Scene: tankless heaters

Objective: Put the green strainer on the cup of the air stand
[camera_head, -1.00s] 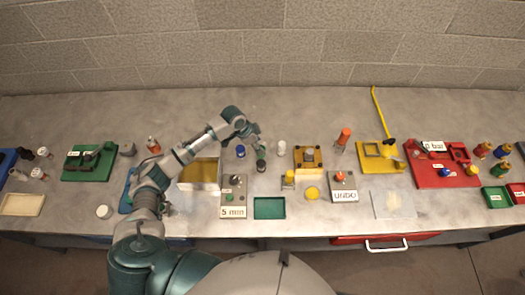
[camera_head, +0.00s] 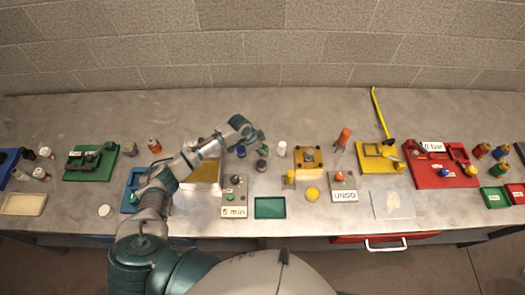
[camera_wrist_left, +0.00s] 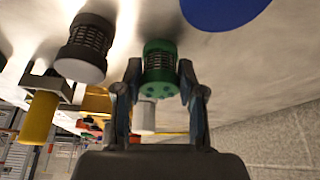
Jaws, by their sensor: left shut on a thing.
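My left gripper (camera_head: 262,147) is above the middle of the table in the head view, shut on the green strainer. In the left wrist view the green strainer (camera_wrist_left: 160,68), a slotted cylinder with a holed end, sits between the two fingers of the left gripper (camera_wrist_left: 158,82). In the head view the strainer is small and partly hidden by the gripper. A red board (camera_head: 430,178) at the right carries a pressure label (camera_head: 433,147) reading "0 bar". I cannot tell for certain which fixture is the air stand or where its cup is. My right gripper is not in view.
A black strainer (camera_wrist_left: 88,45) stands near the held one. A blue round piece (camera_head: 241,151) and a white cylinder (camera_head: 282,149) are close by. A yellow board (camera_head: 378,160) has a tall yellow rod. A green tray (camera_head: 270,208) lies in front. The table's back strip is clear.

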